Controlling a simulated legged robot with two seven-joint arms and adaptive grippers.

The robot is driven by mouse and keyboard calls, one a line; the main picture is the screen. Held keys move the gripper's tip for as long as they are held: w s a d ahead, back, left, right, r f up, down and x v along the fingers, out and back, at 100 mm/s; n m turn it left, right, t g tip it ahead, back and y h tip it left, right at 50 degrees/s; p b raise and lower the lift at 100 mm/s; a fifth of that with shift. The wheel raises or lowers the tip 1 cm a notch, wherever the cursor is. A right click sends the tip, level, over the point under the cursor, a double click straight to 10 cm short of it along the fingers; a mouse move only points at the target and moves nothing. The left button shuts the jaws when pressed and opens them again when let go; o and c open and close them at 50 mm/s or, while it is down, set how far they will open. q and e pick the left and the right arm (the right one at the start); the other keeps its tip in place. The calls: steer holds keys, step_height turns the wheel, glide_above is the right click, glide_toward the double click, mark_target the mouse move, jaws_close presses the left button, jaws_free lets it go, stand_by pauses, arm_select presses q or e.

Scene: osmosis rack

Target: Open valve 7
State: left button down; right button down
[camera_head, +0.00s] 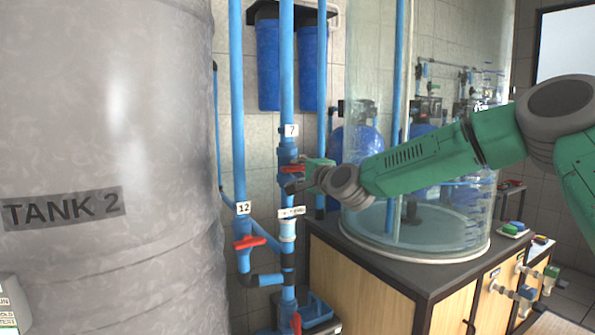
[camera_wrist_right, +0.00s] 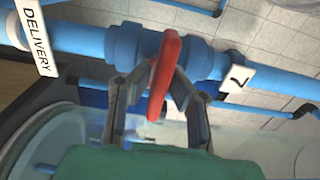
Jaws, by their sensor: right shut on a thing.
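Valve 7 has a red handle (camera_head: 293,169) on the vertical blue pipe (camera_head: 287,70), just below the white tag marked 7 (camera_head: 291,130). My right gripper (camera_head: 300,176) reaches it from the right. In the right wrist view the red handle (camera_wrist_right: 164,76) stands between the two dark fingers of my right gripper (camera_wrist_right: 160,88), which are shut on it. The handle lies across the blue pipe (camera_wrist_right: 90,38) in that view. The tag with the 7 (camera_wrist_right: 238,80) is to its right and a DELIVERY label (camera_wrist_right: 36,38) to its left. My left gripper is not in view.
Valve 12 with a red handle (camera_head: 249,243) is on the neighbouring pipe at lower left. The large grey TANK 2 (camera_head: 110,190) fills the left side. A clear cylindrical tank (camera_head: 440,235) stands on a wooden cabinet (camera_head: 350,285) at right, behind my right arm.

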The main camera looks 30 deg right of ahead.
steer(key=shift+f+n, duration=0.25)
steer(key=shift+n, duration=0.05)
steer(key=shift+n+b, duration=0.4)
steer(key=shift+n, duration=0.1)
steer(key=n+b, duration=0.1)
steer(key=n, duration=0.2)
steer(key=shift+f+n, duration=0.15)
steer(key=shift+n, duration=0.15)
steer(key=n+b, duration=0.2)
steer(key=n, duration=0.4)
steer(key=shift+f, duration=0.2)
steer(key=n+b, duration=0.2)
steer(key=n, duration=0.4)
steer(key=shift+n, duration=0.3)
steer(key=shift+r, duration=0.1)
steer(key=c, duration=1.6)
jaws_free()
steer(key=shift+r, duration=0.15)
